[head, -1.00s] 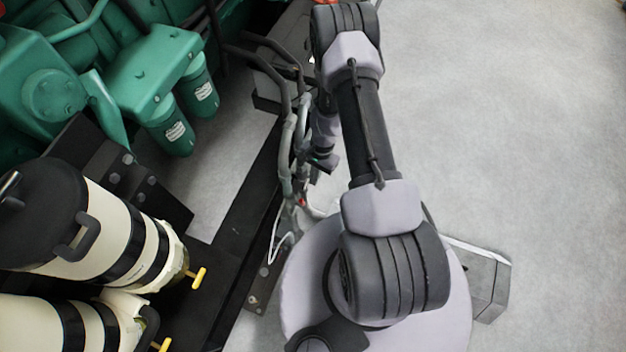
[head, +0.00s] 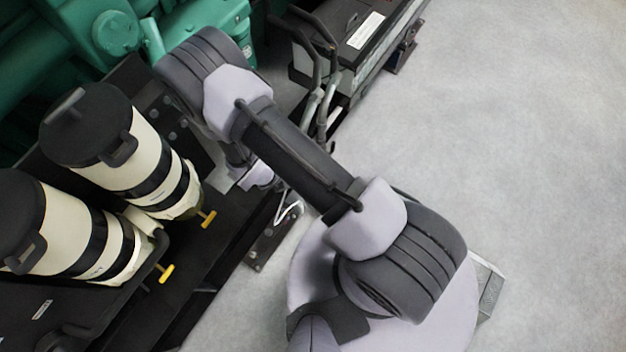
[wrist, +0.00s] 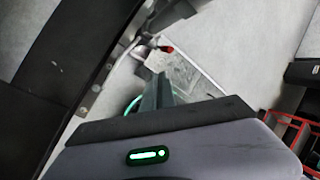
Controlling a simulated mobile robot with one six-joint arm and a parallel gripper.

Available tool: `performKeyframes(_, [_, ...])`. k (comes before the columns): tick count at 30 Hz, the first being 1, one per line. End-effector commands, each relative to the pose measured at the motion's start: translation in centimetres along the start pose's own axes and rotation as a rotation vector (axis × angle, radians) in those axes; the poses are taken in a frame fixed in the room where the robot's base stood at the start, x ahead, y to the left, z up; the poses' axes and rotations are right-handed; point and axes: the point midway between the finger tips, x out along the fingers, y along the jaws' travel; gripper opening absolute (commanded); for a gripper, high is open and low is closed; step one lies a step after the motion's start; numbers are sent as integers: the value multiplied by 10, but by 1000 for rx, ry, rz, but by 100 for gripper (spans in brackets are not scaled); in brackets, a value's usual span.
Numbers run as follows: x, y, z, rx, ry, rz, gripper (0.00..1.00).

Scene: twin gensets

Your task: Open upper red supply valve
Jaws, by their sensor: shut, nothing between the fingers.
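In the wrist view a small red piece (wrist: 166,49), which may be a valve handle, sits at the end of a grey metal fitting (wrist: 141,51). I cannot tell whether it is the upper red supply valve. My gripper (wrist: 163,80) is shut and empty, its dark fingers pointing toward the red piece, apart from it in the picture. In the head view my arm covers the area around the gripper, and no red valve shows there. Two yellow handles (head: 208,219) (head: 166,272) stand below the cream cylinders.
Cream and black cylinders (head: 146,168) (head: 72,235) stand at left beside a black frame rail (head: 235,235). Green engine parts (head: 105,30) and a black battery box (head: 345,45) with hoses are behind. Red rails (wrist: 290,130) show in the wrist view. Grey floor (head: 510,120) is clear at right.

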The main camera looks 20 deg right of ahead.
Motion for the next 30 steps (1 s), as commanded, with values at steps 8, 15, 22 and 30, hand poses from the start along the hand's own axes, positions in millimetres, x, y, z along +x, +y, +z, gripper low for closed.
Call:
performKeyframes(8, [25,31,-12,-378,-62,31,0])
performKeyframes(15, [78,34,-10,-372,-60,31,0])
performKeyframes(22, [113,23,0,-366,-61,31,0])
performKeyframes(30, [117,0,11,-369,-62,31,0])
